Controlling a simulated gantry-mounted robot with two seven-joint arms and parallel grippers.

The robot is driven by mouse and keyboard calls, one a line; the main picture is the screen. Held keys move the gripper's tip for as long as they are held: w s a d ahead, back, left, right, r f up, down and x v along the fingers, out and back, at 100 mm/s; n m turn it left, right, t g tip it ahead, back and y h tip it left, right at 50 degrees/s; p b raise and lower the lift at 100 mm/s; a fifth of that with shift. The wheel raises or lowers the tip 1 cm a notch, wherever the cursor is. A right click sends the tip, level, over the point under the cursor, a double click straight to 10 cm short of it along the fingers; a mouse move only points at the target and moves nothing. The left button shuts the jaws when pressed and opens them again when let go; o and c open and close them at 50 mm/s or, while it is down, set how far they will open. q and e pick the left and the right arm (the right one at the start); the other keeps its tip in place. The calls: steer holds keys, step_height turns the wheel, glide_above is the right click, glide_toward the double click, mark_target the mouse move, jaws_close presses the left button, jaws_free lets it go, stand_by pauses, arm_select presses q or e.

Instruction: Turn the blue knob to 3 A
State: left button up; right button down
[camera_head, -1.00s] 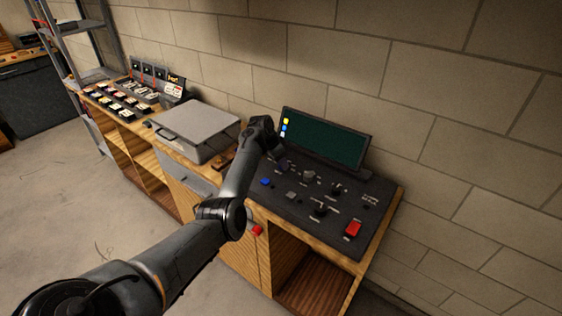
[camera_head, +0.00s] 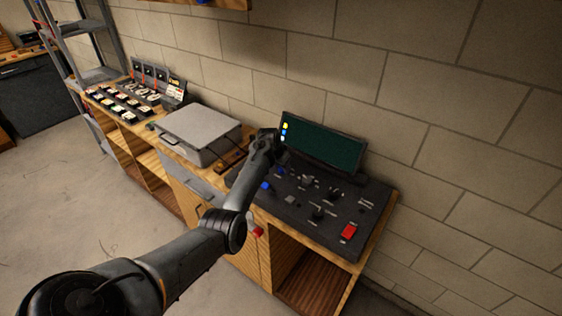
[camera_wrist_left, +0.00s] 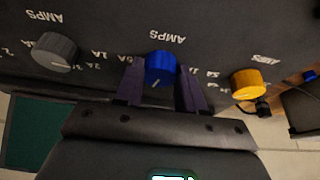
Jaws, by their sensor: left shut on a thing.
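The blue knob (camera_wrist_left: 160,68) is in the middle of the left wrist view, on a dark panel under an upside-down "AMPS" label. A short pale mark shows on its lower side; the exact number it points at is unclear. My left gripper (camera_wrist_left: 160,76) has one dark finger on each side of the knob and is shut on it. My right gripper is not in view.
A grey knob (camera_wrist_left: 54,51) and a yellow knob (camera_wrist_left: 247,84) flank the blue one. A grey case (camera_head: 199,132) stands to the left.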

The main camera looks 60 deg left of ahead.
arm_select(q)
steer(key=shift+w+d+n+y+p, duration=0.1)
steer(key=shift+n+y+p, duration=0.5)
steer(key=shift+n, duration=0.6)
steer(key=o, duration=1.1)
steer(key=shift+c, duration=0.2)
steer(key=shift+r, duration=0.1)
steer(key=shift+s+d+r, duration=0.1)
steer(key=shift+s+r, duration=0.1)
steer(key=shift+r, duration=0.25)
steer(key=v, duration=0.9)
steer(key=shift+r, duration=0.35)
steer(key=shift+d, duration=0.1)
